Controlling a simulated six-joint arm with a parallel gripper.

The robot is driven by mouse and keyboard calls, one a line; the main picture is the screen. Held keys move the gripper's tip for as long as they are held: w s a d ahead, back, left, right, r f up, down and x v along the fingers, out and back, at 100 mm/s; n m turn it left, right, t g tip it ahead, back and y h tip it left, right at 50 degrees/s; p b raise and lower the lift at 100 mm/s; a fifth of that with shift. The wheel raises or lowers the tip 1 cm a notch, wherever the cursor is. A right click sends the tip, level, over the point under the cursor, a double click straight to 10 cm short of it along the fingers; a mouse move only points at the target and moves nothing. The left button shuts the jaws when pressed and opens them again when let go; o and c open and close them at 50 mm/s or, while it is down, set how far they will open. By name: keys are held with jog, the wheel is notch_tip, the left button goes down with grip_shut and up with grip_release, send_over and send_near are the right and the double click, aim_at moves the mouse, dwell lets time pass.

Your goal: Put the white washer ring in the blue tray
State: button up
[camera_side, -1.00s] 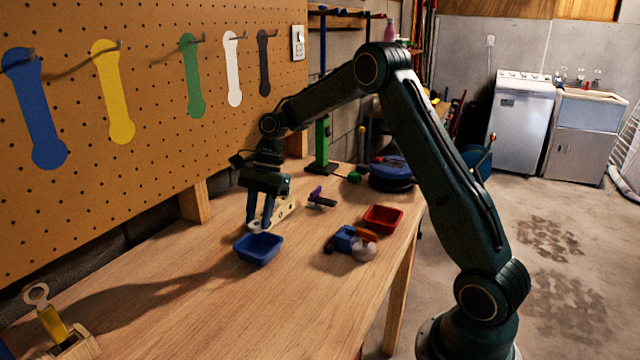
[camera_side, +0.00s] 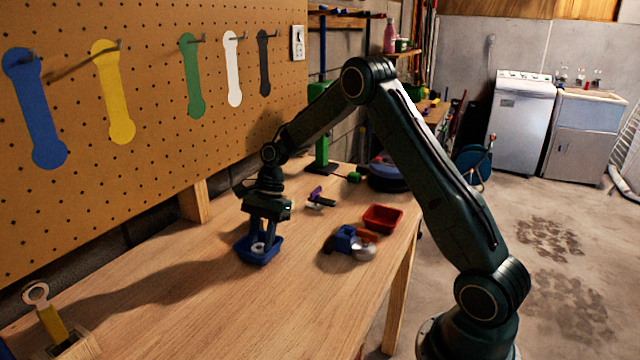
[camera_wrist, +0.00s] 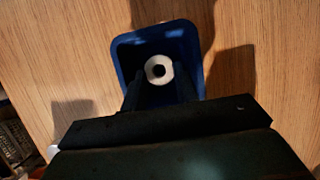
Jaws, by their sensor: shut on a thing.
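The white washer ring (camera_wrist: 158,60) is between the fingertips of my gripper (camera_wrist: 158,84) in the wrist view. My gripper (camera_side: 259,244) is shut on it and points down over the blue tray (camera_side: 242,254). In the side view the ring (camera_side: 257,246) shows pale between the fingers, within the tray's outline. In the wrist view the tray's walls (camera_wrist: 191,48) surround the ring. I cannot tell whether the ring touches the tray floor. My fingers and wrist hide part of the tray.
A red tray (camera_side: 383,218) and a blue, orange and pale object (camera_side: 350,241) stand to the right. A small purple and dark object (camera_side: 318,200) lies behind. A wooden block with a yellow-handled tool (camera_side: 60,330) is at front left. The front middle of the bench is clear.

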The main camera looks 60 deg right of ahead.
jog(key=shift+f, duration=0.15)
jog(key=o, duration=0.7)
jog(key=shift+o, duration=0.2)
jog(key=v, duration=1.2)
jog(key=shift+r, duration=0.3)
